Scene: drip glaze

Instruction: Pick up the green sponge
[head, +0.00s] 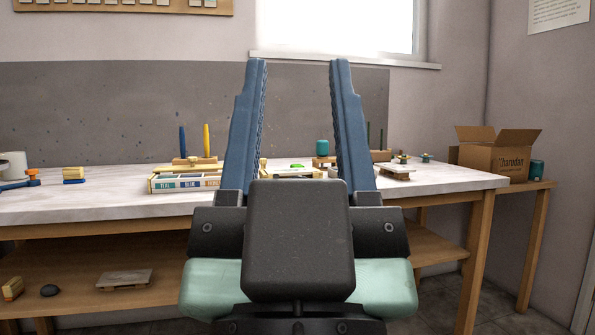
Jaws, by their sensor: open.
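A small bright green object (297,166), which looks like the green sponge, lies on a light wooden tray or board (302,174) on the worktable. It is small in the picture, and its shape is hard to make out. My gripper (298,66) is open and empty in the foreground, its two blue fingers pointing up in the picture. The green object shows between the fingers, farther off and apart from them. The gripper body hides part of the table in front of the tray.
The worktable (85,205) holds a labelled box (178,183), a stand with blue and yellow sticks (194,160), a teal cylinder (322,147) and a yellow-and-blue block (74,174). A cardboard box (494,160) stands at right. The lower shelf (70,300) holds several items.

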